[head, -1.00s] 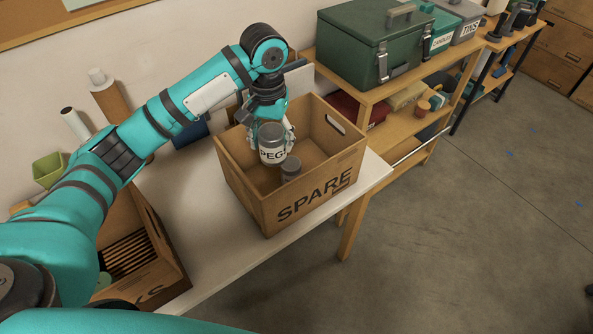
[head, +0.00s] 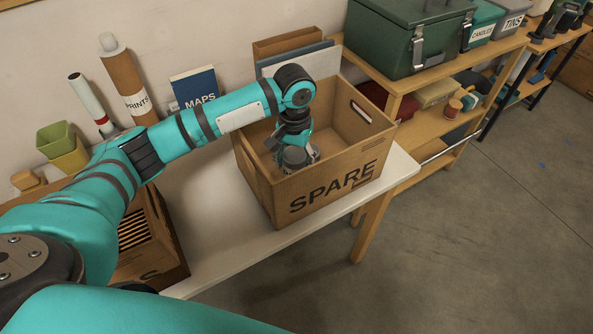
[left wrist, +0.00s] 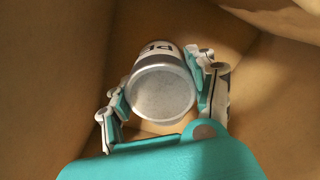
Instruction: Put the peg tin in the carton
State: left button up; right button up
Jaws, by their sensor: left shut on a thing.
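The peg tin (left wrist: 163,95) is a silver can with a white label, and the letters "PE" show in the left wrist view. My left gripper (head: 298,152) is down inside the carton, shut on the tin with a finger on either side. The carton (head: 330,190) is an open brown box marked "SPARE" on the table. In the head view the front wall and my gripper hide much of the carton's inside. I cannot tell whether the tin touches the bottom. My right gripper is not in view.
A second brown box (head: 165,235) stands left of the carton. A blue maps book (head: 196,88), a prints tube (head: 130,85) and a green pot (head: 56,138) are along the wall. A shelf with a green toolbox (head: 410,35) stands to the right. Bare table lies between the boxes.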

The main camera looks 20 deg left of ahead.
pick_arm(q)
jog(key=shift+f, duration=2.35)
jog(key=o, duration=1.3)
jog(key=shift+f, duration=0.15)
notch_tip(320, 180, up, 12)
jog(key=shift+r+b, duration=0.15)
jog(key=shift+b, duration=0.2)
